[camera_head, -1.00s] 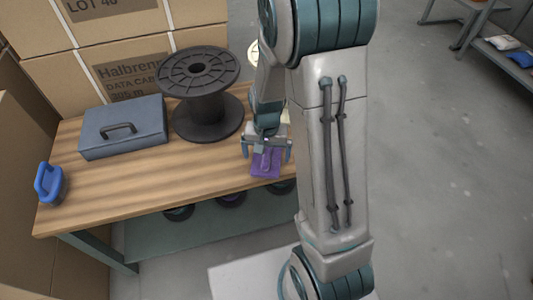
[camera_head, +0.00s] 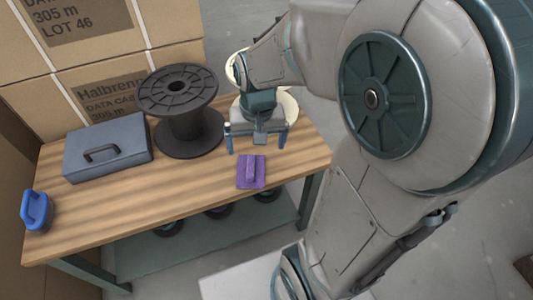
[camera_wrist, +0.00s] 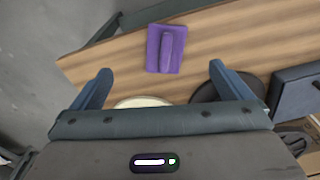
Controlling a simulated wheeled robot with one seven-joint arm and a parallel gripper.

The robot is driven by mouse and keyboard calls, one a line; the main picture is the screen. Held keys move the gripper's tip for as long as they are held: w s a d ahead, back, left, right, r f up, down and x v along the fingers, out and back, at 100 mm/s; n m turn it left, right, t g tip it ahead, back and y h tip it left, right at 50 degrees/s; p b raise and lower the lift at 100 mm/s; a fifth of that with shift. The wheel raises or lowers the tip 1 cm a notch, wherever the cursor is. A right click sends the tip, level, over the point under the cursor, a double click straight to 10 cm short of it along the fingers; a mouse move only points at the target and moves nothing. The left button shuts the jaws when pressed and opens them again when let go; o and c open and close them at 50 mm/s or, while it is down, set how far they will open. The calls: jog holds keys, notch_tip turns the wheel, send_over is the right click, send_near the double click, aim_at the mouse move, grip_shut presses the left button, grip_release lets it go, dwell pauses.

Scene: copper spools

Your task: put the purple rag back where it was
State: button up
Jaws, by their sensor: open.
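The purple rag (camera_head: 251,172) lies flat on the wooden table near its front right edge, with a raised fold along its middle. It also shows in the wrist view (camera_wrist: 165,49), beyond my fingertips. My gripper (camera_head: 256,146) is open and empty above the table. It is behind the rag in the head view and apart from it. In the wrist view my two fingers (camera_wrist: 160,72) are spread wide with nothing between them.
A black spool (camera_head: 187,128) stands left of my gripper, beside a grey-blue box (camera_head: 107,147). A blue handled object (camera_head: 37,210) sits at the table's left end. A cream round thing (camera_head: 289,106) is partly hidden behind my gripper. The table (camera_head: 150,195) is bare in front.

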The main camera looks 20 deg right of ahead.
jog(key=s+r+n+t, duration=0.1)
jog(key=s+r+n, duration=0.1)
jog(key=s, duration=0.5)
jog(key=shift+s+d+r, duration=0.15)
jog(key=shift+s+r, duration=0.1)
jog(key=shift+r, duration=0.3)
